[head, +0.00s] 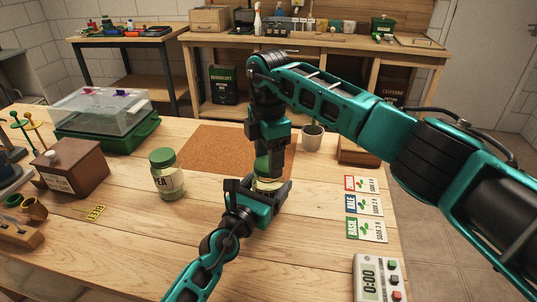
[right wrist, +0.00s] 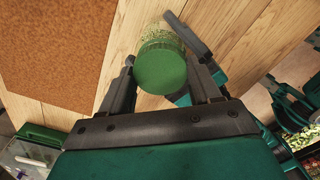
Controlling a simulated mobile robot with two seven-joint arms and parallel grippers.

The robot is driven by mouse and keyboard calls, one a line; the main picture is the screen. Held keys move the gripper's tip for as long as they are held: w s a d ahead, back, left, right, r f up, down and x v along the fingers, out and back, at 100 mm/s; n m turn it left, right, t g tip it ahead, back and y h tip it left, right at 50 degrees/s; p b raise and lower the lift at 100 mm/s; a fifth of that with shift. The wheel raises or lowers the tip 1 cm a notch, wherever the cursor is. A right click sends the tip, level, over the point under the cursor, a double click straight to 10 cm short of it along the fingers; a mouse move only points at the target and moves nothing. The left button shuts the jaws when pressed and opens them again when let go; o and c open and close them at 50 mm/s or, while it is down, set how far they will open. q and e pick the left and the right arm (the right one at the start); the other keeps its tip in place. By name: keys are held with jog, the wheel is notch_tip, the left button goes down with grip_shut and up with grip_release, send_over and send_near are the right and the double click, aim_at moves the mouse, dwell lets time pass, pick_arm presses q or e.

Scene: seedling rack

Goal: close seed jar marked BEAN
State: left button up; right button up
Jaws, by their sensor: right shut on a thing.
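A glass jar with a green lid (right wrist: 160,68) stands on the table, below my right gripper. Its pale body also shows in the head view (head: 269,184); its name is hidden. The lid sits over the jar mouth; I cannot tell whether it is fully tight. My right gripper (head: 268,158) points straight down and is shut on the lid, one finger on each side in the right wrist view (right wrist: 166,80). My left gripper (head: 259,193) reaches in from the front with its fingers around the lower jar; whether they press on it is unclear.
A second green-lidded jar, marked PEA (head: 167,178), stands to the left. A cork mat (head: 215,145) lies behind. Seed packets (head: 364,207) and a timer (head: 379,277) lie right. A wooden box (head: 70,168) and a green propagator (head: 105,135) stand left. The front middle table is clear.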

jog(key=shift+f, duration=0.35)
pick_arm(q)
grip_shut()
pick_arm(e)
jog(key=m, duration=0.6)
jog(key=shift+m, duration=0.4)
jog(key=m, duration=0.5)
jog(key=shift+s+a, duration=0.1)
jog(key=shift+a, duration=0.15)
jog(key=shift+d+m, duration=0.2)
jog(key=shift+m, duration=0.7)
jog(key=o, duration=1)
